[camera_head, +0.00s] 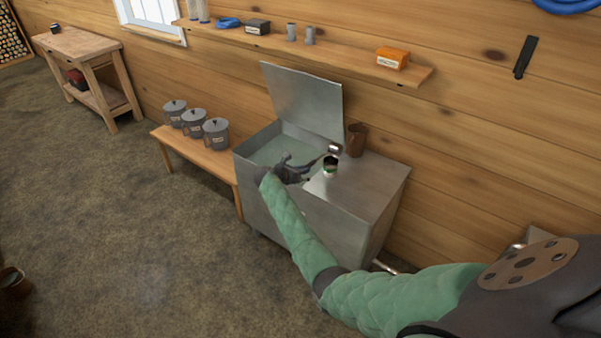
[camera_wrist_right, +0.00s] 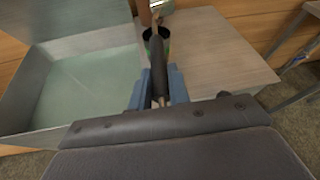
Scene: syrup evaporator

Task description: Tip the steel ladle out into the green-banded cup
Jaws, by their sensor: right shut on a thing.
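The steel ladle (camera_head: 335,149) is in my right gripper (camera_head: 300,171). In the right wrist view, the blue fingers (camera_wrist_right: 159,88) are shut around its dark handle (camera_wrist_right: 158,66), which runs forward over the cup. The ladle's steel bowl (camera_wrist_right: 162,5) is cut by the top edge there. The green-banded cup (camera_head: 330,168) stands upright on the evaporator's flat top, just right of my gripper. It also shows in the right wrist view (camera_wrist_right: 148,50), partly hidden behind the handle. The bowl appears just above and beyond the cup's rim. I cannot tell its contents or exact tilt. My left gripper is out of view.
The steel evaporator (camera_head: 375,185) has an open pan of pale liquid (camera_wrist_right: 85,82) with its lid (camera_head: 305,100) raised. A brown jug (camera_head: 357,139) stands behind the cup near the wall. A bench (camera_head: 200,152) with lidded grey pots is at left. The evaporator's right top is clear.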

